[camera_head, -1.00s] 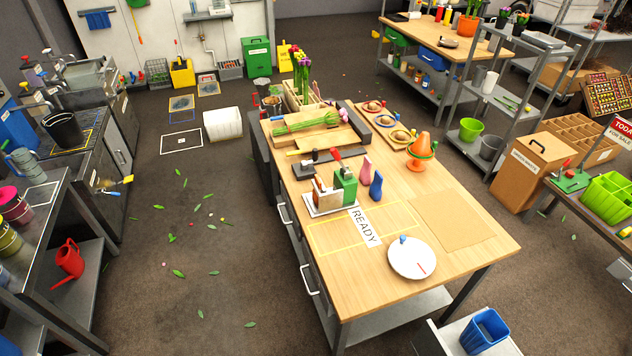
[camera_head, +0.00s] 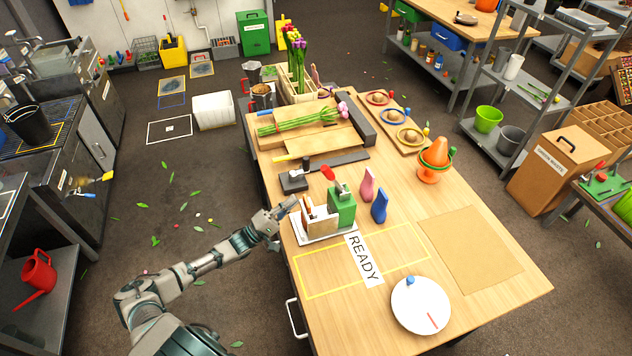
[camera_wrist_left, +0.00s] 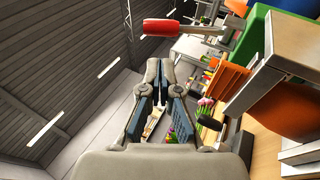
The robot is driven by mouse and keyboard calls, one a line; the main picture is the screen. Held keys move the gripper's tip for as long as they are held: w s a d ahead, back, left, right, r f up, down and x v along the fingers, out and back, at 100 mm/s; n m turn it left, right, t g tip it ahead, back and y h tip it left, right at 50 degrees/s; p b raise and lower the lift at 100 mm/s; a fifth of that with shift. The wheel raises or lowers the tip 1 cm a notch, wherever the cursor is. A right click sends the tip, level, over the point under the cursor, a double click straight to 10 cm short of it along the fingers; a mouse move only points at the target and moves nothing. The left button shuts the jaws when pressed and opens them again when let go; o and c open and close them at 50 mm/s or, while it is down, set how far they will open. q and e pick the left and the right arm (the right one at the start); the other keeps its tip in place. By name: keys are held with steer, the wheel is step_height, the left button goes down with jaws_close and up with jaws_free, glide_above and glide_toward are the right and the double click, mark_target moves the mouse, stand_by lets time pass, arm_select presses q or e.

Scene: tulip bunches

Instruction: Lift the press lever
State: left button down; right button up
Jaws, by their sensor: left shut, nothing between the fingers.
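The press lever with a red grip (camera_head: 328,172) rises beside a green block (camera_head: 341,208) on the bench. The red grip (camera_wrist_left: 170,27) and its metal bar also show in the left wrist view, above the fingertips and apart from them. My left gripper (camera_head: 291,204) is at the bench's left edge, left of the green block and lower left of the red grip. In the left wrist view the gripper's fingers (camera_wrist_left: 162,68) are together with nothing between them. My right gripper is in neither view.
A white tray (camera_head: 301,238) with brown and white parts lies beside the green block. A black stand (camera_head: 293,181) is behind my gripper. Pink (camera_head: 367,186) and blue (camera_head: 379,207) bottles stand right of the block. A white plate (camera_head: 418,296) lies at the front.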

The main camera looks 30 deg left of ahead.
mark_target(323, 173)
arm_select(q)
steer(key=w+d+r+g+p, duration=0.1)
steer(key=w+d+r+p, duration=0.1)
steer(key=w+p, duration=0.1)
steer(key=w+d+r+g+y+p, duration=0.1)
steer(key=w+d+r+p, duration=0.1)
steer(key=w+r+p, duration=0.1)
steer(key=w+d+r+m+g+p, duration=0.1)
steer(key=w+d+r+g+p, duration=0.1)
steer(key=w, duration=0.3)
steer(key=shift+d+r+y+p, duration=0.4)
steer(key=shift+d+r+p, duration=0.1)
steer(key=shift+r+p, duration=0.2)
steer(key=d+x, duration=0.1)
steer(key=x, duration=0.6)
steer(key=shift+d+f+b, duration=0.35)
steer(key=shift+f+b, duration=0.05)
steer(key=shift+f, duration=0.05)
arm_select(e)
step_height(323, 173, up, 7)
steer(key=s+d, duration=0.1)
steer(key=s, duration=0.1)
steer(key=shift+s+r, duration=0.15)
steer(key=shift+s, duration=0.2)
arm_select(q)
steer(key=shift+s, duration=0.15)
steer(key=shift+r, duration=0.1)
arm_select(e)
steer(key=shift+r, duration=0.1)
